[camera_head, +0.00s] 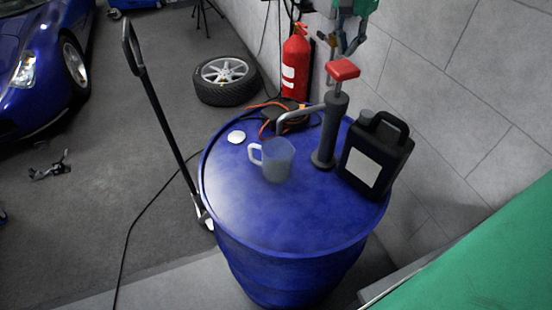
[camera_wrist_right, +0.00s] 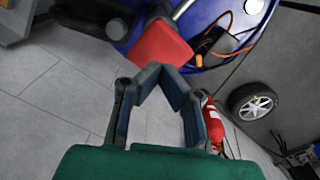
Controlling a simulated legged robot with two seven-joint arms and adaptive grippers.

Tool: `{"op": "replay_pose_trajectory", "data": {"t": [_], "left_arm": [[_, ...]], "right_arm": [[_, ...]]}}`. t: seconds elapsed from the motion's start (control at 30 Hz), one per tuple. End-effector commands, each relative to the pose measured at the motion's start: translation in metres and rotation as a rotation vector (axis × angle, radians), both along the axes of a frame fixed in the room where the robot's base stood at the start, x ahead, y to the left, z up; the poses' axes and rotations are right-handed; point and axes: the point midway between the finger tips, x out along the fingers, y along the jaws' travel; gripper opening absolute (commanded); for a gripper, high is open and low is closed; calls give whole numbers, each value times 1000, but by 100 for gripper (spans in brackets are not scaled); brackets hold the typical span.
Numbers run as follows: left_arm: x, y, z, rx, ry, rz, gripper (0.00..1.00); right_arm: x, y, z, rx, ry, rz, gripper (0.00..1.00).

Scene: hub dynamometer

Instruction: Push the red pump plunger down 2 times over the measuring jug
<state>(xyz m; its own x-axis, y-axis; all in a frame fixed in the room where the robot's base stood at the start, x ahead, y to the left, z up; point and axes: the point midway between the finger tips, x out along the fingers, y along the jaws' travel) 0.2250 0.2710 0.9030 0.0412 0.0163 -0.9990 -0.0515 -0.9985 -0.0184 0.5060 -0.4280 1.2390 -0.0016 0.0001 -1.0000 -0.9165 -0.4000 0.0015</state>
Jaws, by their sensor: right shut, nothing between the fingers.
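The pump has a dark upright body (camera_head: 329,135) on the blue drum, with a grey spout reaching left over the jug. Its red plunger (camera_head: 342,70) is raised on a short rod; it also shows in the right wrist view (camera_wrist_right: 160,48). The measuring jug (camera_head: 279,162) is translucent grey-blue and stands upright below the spout's end. My right gripper (camera_head: 343,46) is above the red plunger. In the right wrist view its fingertips (camera_wrist_right: 166,72) are together and empty, close to the plunger's edge; I cannot tell whether they touch. My left gripper is out of view.
A black canister (camera_head: 376,150) with a white label stands right of the pump on the drum (camera_head: 290,220). A white round cap (camera_head: 236,136) and an orange cable lie left and behind. A fire extinguisher (camera_head: 296,65) and a tyre (camera_head: 226,82) are beyond. A wall rises at right.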

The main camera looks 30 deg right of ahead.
Motion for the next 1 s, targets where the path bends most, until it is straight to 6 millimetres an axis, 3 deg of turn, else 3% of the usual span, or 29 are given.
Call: {"op": "replay_pose_trajectory", "data": {"t": [0.33, 0.8, 1.0], "left_arm": [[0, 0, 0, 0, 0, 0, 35], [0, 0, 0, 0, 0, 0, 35], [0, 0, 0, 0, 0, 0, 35]], "right_arm": [[0, 0, 3, -1, -1, 0, 0], [1, 0, 49, -1, -4, 0, 0], [0, 0, 60, -1, 0, 0, 0]]}}
